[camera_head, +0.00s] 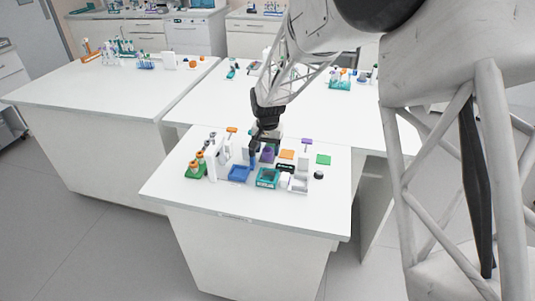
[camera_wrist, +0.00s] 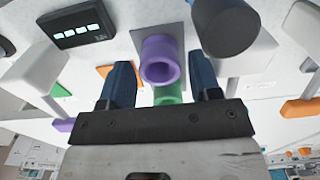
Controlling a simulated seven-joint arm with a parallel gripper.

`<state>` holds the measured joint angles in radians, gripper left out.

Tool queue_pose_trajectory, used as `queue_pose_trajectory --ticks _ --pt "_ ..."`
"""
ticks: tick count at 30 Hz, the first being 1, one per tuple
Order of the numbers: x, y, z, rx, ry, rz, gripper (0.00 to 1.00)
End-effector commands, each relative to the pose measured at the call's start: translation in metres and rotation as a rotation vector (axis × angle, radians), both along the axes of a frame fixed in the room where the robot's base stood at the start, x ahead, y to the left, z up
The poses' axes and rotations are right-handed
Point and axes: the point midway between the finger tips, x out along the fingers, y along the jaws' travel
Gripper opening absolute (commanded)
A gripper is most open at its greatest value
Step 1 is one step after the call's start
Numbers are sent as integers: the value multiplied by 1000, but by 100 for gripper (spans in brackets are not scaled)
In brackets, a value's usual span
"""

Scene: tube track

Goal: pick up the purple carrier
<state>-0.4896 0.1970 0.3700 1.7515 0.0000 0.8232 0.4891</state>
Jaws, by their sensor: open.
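The purple carrier (camera_wrist: 161,60) appears as a round, hollow purple cup in the wrist view, on a grey square pad (camera_wrist: 170,38). In the head view it is the small purple shape (camera_head: 267,156) on the front table, beside my gripper's fingers. My gripper (camera_wrist: 162,82) is open, with a blue finger on each side of the carrier's near end in the picture. I see no clear contact; gaps show on both sides. In the head view my gripper (camera_head: 260,150) points down, low over the table. A green part (camera_wrist: 168,96) shows just below the carrier in the wrist view.
A blue tray (camera_head: 239,173), a teal box (camera_head: 267,178) and a black device (camera_head: 285,167) stand close in front. A tube rack on a green base (camera_head: 196,173) is at the left. A dark cylinder (camera_wrist: 226,28) is near the right finger. The table's front strip is clear.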

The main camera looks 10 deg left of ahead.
Motion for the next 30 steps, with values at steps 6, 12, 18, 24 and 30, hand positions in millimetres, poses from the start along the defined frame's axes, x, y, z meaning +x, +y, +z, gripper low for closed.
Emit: queue_pose_trajectory --ticks 6,12,18,24,30 --pt "0 0 0 0 0 0 54" --pt "0 0 0 0 0 0 27" --pt "0 0 2 0 0 0 26" --pt "0 0 10 1 -1 0 26" --pt "0 0 21 1 -1 0 26"
